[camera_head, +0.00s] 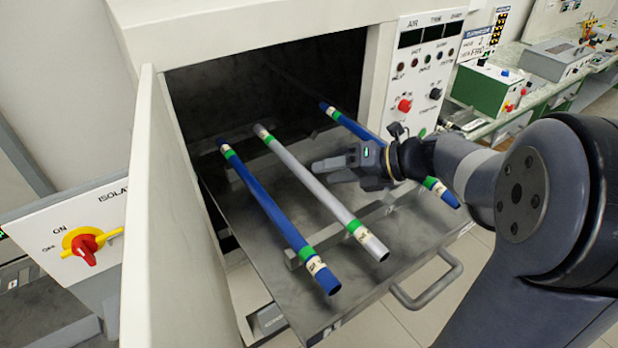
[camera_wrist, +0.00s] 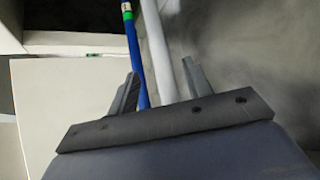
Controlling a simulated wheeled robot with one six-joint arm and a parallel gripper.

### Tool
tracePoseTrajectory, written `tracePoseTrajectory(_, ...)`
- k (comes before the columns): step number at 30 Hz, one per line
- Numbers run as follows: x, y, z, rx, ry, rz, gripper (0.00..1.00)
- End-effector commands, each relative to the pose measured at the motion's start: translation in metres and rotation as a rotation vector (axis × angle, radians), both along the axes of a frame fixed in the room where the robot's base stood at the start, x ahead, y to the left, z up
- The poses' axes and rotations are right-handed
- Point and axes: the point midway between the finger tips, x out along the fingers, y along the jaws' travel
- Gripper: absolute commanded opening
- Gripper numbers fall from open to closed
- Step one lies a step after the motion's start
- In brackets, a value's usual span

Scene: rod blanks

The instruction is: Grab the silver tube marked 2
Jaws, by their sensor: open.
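The silver tube (camera_head: 316,188) lies slanting across the pulled-out tray, between two blue tubes. It has a green band and a pale label near each end; the label marks are too small to read. My gripper (camera_head: 322,169) is just right of the silver tube's middle in the head view, its fingers pointing left toward it. In the wrist view the silver tube (camera_wrist: 158,50) runs up between the open fingers (camera_wrist: 160,88), with a blue tube (camera_wrist: 135,55) beside it on the left. The gripper is open and empty; whether it touches the tube cannot be told.
A blue tube (camera_head: 270,205) lies left of the silver one. Another blue tube (camera_head: 350,125) lies to the right, partly hidden behind my arm. The tubes rest across bars on the grey tray (camera_head: 290,308). An open cabinet door (camera_head: 165,220) stands on the left.

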Motion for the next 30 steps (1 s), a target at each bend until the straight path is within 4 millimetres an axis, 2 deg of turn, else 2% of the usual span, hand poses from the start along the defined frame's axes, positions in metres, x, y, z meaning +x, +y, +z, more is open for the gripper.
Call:
tracePoseTrajectory(3,0.006,0.017,-0.009,0.0,0.005,0.005,0.48)
tracePoseTrajectory(7,0.01,0.03,-0.016,-0.001,0.002,0.004,0.48)
tracePoseTrajectory(16,0.012,0.033,-0.018,0.0,0.0,0.0,0.48)
tracePoseTrajectory(30,0.012,0.033,-0.018,0.0,0.0,0.0,0.1)
